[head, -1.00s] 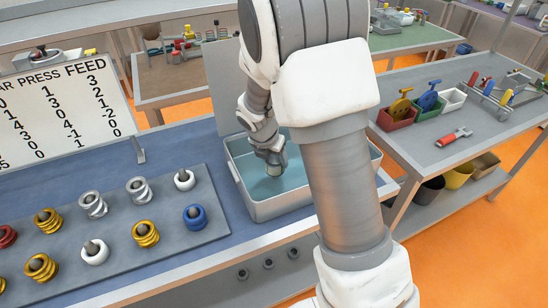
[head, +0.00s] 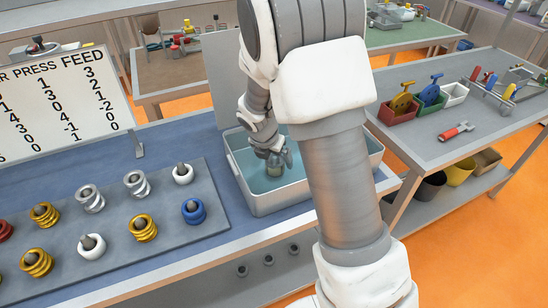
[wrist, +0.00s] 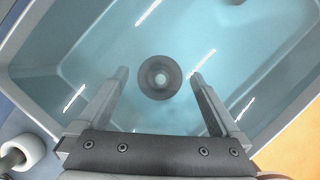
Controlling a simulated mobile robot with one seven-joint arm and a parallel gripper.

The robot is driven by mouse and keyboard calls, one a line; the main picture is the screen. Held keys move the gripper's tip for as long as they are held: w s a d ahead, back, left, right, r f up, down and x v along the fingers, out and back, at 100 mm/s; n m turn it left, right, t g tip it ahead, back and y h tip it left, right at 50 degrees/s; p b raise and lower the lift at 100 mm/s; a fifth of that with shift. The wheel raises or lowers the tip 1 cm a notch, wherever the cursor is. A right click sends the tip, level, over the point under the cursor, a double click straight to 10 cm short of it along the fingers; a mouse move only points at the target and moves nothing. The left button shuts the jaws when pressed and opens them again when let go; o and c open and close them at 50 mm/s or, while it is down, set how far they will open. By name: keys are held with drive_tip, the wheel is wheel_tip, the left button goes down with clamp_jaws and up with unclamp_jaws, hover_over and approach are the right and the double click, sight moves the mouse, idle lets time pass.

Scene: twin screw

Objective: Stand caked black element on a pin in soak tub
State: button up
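The soak tub (head: 289,198) is an open grey bin with clear blue liquid, and its inside fills most of the wrist view (wrist: 37,72). A round dark grey element (wrist: 147,88) stands in the tub around a pin, whose pale top (wrist: 161,78) shows through its centre. My gripper (wrist: 163,85) is open above the tub, its two fingers apart on either side of the element, with visible gaps to both. In the head view my gripper (head: 276,165) points down into the tub. My arm hides the tub's right part there.
A grey board (head: 210,215) left of the tub holds several white, yellow, blue and metallic coils on pins. A sign (head: 60,100) stands behind it. A side table (head: 420,140) with small bins is at the right.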

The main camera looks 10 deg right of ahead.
drive_tip(key=p+v, duration=0.2)
drive_tip(key=v, duration=1.5)
drive_tip(key=shift+r, duration=0.2)
